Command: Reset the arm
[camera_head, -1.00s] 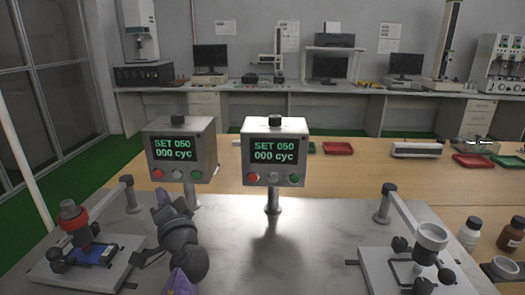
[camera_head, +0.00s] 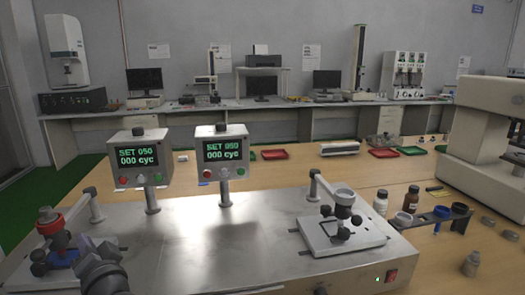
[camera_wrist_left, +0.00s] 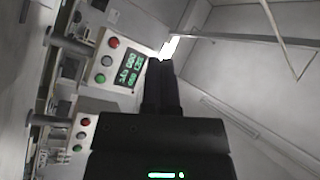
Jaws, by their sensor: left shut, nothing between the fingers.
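My left gripper (camera_head: 88,244) shows at the bottom left of the head view, its dark arm coming up from the lower edge. In the left wrist view its black fingers (camera_wrist_left: 160,88) are shut together with nothing between them. In the head view it is in front of the left test station, which carries a red-collared black weight (camera_head: 49,222) over a blue piece (camera_head: 64,257). The arm partly hides this station. My right gripper is not in view.
Two display boxes, left (camera_head: 139,160) and right (camera_head: 221,152), read SET 050, 000 cyc. The right test station (camera_head: 335,236) holds an empty-looking ring cup. Bottles (camera_head: 411,198) and a black rack (camera_head: 455,213) stand to the right. The metal plate's middle (camera_head: 220,240) is clear.

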